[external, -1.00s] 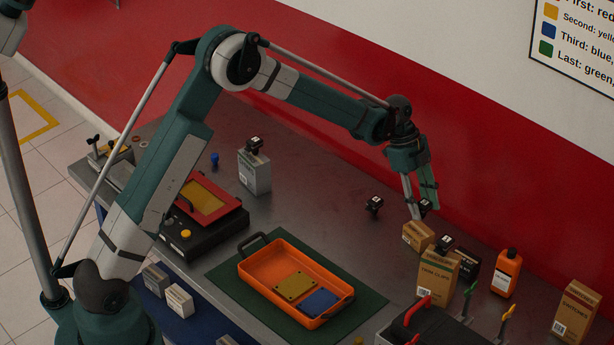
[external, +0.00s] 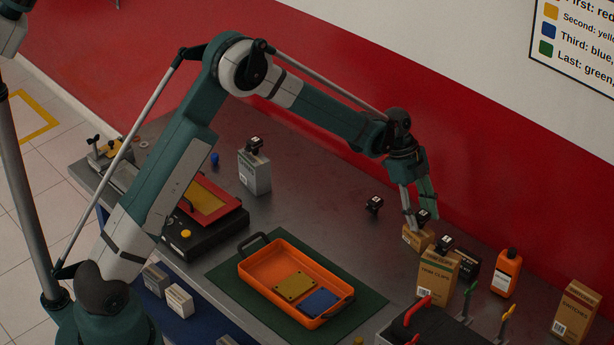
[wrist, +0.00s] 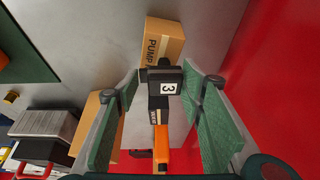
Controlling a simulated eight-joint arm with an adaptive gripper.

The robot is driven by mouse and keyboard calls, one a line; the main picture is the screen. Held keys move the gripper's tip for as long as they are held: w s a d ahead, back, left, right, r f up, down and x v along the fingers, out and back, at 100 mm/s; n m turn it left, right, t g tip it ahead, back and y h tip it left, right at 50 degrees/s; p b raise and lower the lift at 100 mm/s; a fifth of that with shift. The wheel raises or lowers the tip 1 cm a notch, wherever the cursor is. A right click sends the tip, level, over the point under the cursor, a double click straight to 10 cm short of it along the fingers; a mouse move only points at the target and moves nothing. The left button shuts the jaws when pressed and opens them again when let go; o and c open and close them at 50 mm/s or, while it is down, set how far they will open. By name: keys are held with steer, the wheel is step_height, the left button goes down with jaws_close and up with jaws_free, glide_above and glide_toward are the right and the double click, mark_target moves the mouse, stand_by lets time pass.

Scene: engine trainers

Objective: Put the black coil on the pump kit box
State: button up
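The pump kit box (external: 413,240) is a small brown carton near the table's back edge; in the wrist view its printed face (wrist: 163,43) reads "PUMP". In the wrist view the coil covers the near edge of the box. I cannot tell whether it touches the box top.
An orange bottle (external: 507,273) and another carton (external: 576,311) stand right. An orange tray (external: 267,263) lies in front.

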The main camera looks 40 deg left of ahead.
steer(key=shift+o, duration=0.8)
steer(key=shift+r, duration=0.15)
steer(key=shift+r, duration=0.15)
steer(key=v, duration=1.1)
steer(key=shift+a+r+p, duration=0.15)
steer(key=shift+r+p, duration=0.2)
